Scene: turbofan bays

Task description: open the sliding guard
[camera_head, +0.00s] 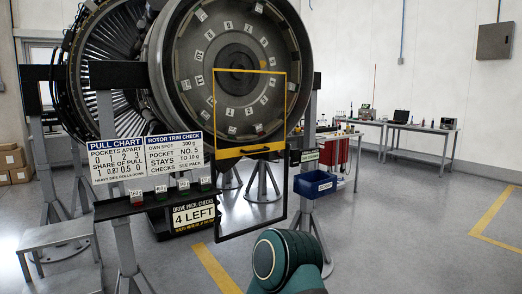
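The sliding guard (248,152) is a clear pane with a thin yellow frame and a thick yellow bar along its bottom edge, with a dark handle-like strip on the bar. It stands in the upper part of the view's centre, in front of the lower right part of the numbered rotor disc (236,52). A thin black frame (252,229) continues below the guard, and its lower opening shows the floor and stands behind. A rounded teal part of my own arm rises at the bottom centre, below the black frame. Neither gripper is in view.
A dark shelf (155,204) with small coloured items and sign boards (147,150) stands left of the guard. A blue bin (314,185) hangs to its right. Grey steps (57,236) stand at lower left. Benches (420,128) are at back right; the right floor is clear.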

